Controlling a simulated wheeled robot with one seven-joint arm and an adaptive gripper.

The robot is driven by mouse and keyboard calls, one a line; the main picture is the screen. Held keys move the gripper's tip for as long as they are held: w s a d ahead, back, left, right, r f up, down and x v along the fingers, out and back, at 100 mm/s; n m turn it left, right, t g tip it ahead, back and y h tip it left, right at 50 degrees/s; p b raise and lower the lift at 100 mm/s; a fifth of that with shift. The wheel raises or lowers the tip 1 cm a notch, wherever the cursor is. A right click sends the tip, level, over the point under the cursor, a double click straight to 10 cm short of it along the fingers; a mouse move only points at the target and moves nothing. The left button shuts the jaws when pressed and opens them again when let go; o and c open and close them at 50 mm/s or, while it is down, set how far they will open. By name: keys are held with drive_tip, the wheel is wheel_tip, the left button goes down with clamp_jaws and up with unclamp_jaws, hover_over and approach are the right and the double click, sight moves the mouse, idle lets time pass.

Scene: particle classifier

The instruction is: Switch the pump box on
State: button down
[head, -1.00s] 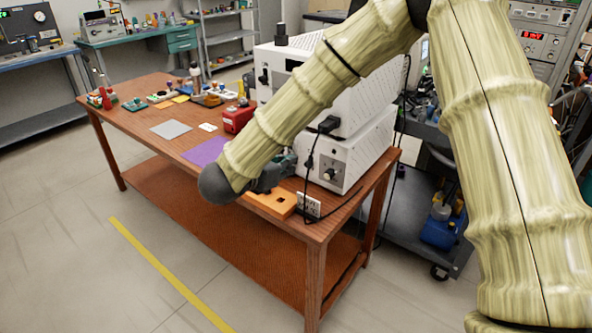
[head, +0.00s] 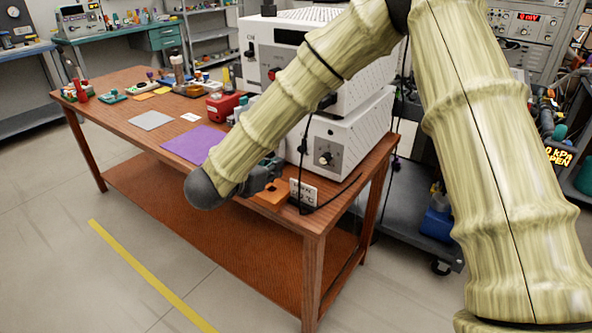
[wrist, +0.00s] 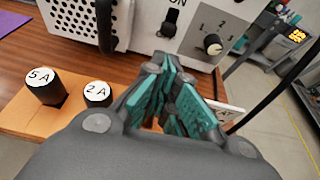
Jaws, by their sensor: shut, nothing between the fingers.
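A lower white box (head: 348,134) stands on the brown table, under a larger white cabinet (head: 330,62). I cannot read a pump label on either. In the wrist view the lower box shows a black switch (wrist: 170,22) under the letters ON and a numbered dial with a knob (wrist: 212,44). I cannot tell the switch's position. My gripper (head: 274,166) is in front of the lower box, partly hidden by my arm. In the wrist view its teal fingers (wrist: 176,95) are shut and empty, pointing toward the box's front, below the switch.
An orange block (wrist: 18,116) holds black caps marked 5 A (wrist: 46,88) and 2 A (wrist: 97,94), left of my fingers. A small white sign (head: 304,192) and a black cable are close to the gripper. A purple mat (head: 190,143) and a red box (head: 224,104) lie farther left.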

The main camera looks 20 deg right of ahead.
drive_tip(key=shift+d, duration=0.1)
idle(0.3)
drive_tip(key=x, duration=1)
drive_tip(key=shift+r, duration=1.4)
drive_tip(key=b+v, duration=0.2)
drive_tip(key=v, duration=0.8)
drive_tip(key=shift+f, duration=0.1)
